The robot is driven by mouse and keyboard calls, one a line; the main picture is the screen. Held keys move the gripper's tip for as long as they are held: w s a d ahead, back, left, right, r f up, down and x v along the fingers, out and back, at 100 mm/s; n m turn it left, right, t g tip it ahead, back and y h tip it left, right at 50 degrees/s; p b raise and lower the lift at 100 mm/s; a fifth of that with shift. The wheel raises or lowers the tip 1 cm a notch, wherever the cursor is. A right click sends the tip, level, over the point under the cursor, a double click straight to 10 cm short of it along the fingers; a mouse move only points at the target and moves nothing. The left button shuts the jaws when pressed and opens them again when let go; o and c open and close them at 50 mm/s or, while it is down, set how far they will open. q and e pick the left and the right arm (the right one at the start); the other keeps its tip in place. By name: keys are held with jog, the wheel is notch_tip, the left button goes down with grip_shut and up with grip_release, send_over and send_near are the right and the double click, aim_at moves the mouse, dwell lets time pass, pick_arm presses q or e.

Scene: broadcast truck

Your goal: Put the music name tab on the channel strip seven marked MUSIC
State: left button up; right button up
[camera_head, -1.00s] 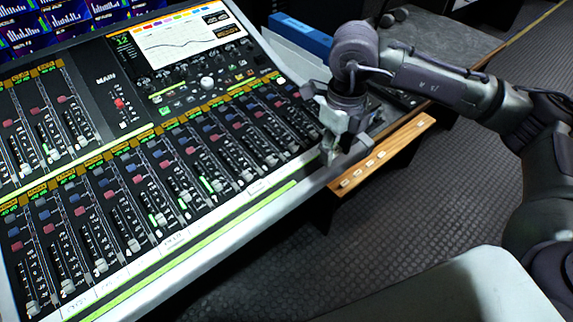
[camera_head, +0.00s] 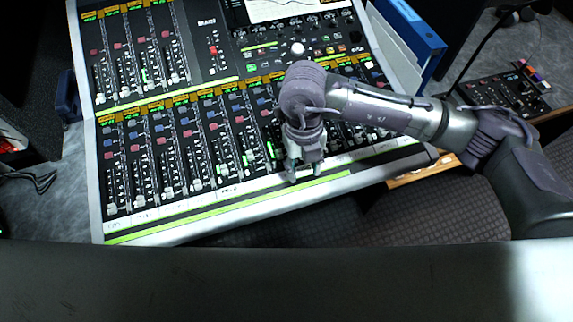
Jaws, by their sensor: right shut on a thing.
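The mixing console (camera_head: 215,212) fills the middle of the head view, with a row of channel strips and a pale label band along its front edge. My right gripper (camera_head: 291,178) points down over this front edge, right of the middle. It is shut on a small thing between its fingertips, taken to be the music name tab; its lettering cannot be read. The gripper and wrist hide part of the strips behind them. The strip markings are too small to tell which one reads MUSIC. My left gripper is not in view.
White name labels (camera_head: 145,215) sit on the band at the left. A wooden ledge (camera_head: 418,174) adjoins the console's right end. A blue binder (camera_head: 412,22) and a small black control unit (camera_head: 507,92) stand at the right. Raised faders cover the console surface.

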aim_at(287, 179)
jog(key=w+a+f, duration=0.1)
jog(key=a, duration=0.1)
jog(key=w+a+f, duration=0.1)
jog(key=f, duration=0.1)
jog(key=shift+w+a+p, duration=0.3)
jog(key=shift+w+a, duration=0.05)
notch_tip(287, 179, down, 4)
jog(key=shift+r+p, duration=0.2)
jog(key=shift+p, duration=0.45)
jog(key=shift+f, duration=0.3)
jog(key=o, duration=0.9)
jog(key=shift+c, duration=0.2)
jog(key=shift+r, duration=0.2)
notch_tip(287, 179, up, 12)
jog(key=w+b, duration=0.1)
jog(key=b, duration=0.1)
jog(key=shift+w+a, duration=0.25)
jog(key=shift+w, duration=0.05)
